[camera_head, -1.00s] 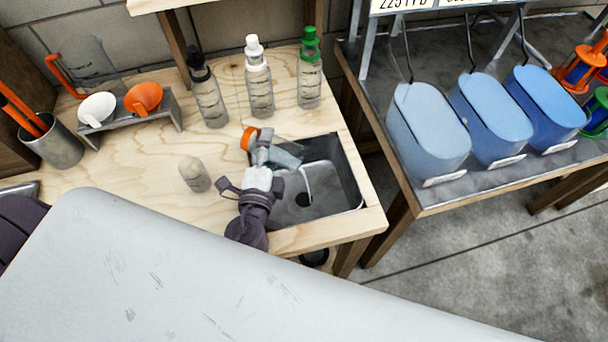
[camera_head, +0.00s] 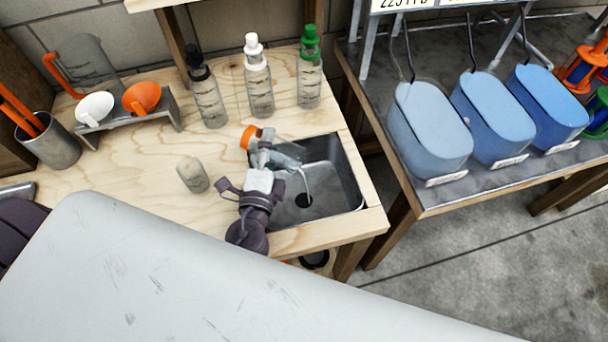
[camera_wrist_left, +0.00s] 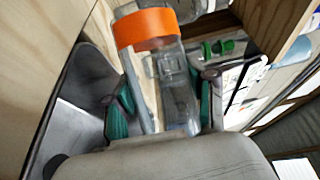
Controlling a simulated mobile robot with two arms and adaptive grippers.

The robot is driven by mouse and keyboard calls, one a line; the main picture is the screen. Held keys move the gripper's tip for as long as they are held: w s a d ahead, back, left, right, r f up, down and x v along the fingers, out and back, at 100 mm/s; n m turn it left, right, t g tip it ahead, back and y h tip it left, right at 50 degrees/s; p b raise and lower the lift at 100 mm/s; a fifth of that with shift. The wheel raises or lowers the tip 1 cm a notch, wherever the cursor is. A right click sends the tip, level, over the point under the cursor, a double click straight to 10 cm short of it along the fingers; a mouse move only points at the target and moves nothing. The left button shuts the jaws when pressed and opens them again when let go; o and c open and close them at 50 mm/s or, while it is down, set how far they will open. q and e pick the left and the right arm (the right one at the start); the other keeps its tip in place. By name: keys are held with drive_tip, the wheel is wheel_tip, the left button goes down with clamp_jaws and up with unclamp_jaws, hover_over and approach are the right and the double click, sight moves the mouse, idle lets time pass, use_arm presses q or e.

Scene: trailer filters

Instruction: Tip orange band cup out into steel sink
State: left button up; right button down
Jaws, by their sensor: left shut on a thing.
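My left gripper (camera_head: 266,160) is shut on the clear cup with the orange band (camera_head: 250,137). The cup lies tipped on its side, its clear end pointing right over the left part of the steel sink (camera_head: 343,172). A thin pale curved line runs from near that end down towards the dark drain hole; I cannot tell if it is liquid or a fixture. In the left wrist view, the orange band (camera_wrist_left: 148,28) and clear wall of the cup sit between the green-padded fingers (camera_wrist_left: 160,108). The fingers hide part of the cup in the head view. My right gripper is not in view.
A small greyish container (camera_head: 193,174) stands left of my gripper. Bottles with black (camera_head: 208,95), white (camera_head: 258,80) and green (camera_head: 309,75) tops stand behind. Blue tanks (camera_head: 430,130) stand on the right-hand table. A metal cup (camera_head: 52,145) stands far left.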

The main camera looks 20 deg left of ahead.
sight(284, 147)
use_arm(q)
drive_tip(key=shift+s+d+r+m+t+b, duration=0.1)
drive_tip(key=shift+d+r+m+t+b, duration=0.3)
drive_tip(key=shift+m, duration=0.45)
drive_tip(key=shift+s+d+r+m+t+b, duration=0.1)
drive_tip(key=shift+d+r+m+t+b, duration=0.2)
drive_tip(key=shift+r+m, duration=0.35)
drive_tip(key=shift+d+r+m+t+b, duration=0.2)
drive_tip(key=shift+d+r+m+b, duration=0.15)
drive_tip(key=shift+m, duration=0.65)
idle(1.4)
drive_tip(key=shift+d+r+m+t+h+p, duration=0.15)
drive_tip(key=shift+d+r+m+t, duration=0.05)
drive_tip(key=shift+r+m, duration=0.35)
drive_tip(key=shift+d+r+m+t+h+p, duration=0.2)
drive_tip(key=shift+r+m, duration=0.25)
drive_tip(key=shift+r, duration=0.15)
drive_tip(key=shift+s+d+r+m+t+h+b, duration=0.15)
drive_tip(key=shift+d+m+b, duration=0.1)
drive_tip(key=shift+m, duration=0.25)
drive_tip(key=shift+d+r+m+t+h+b, duration=0.1)
drive_tip(key=shift+d+m+t+b, duration=0.1)
drive_tip(key=shift+m, duration=0.3)
idle(1.5)
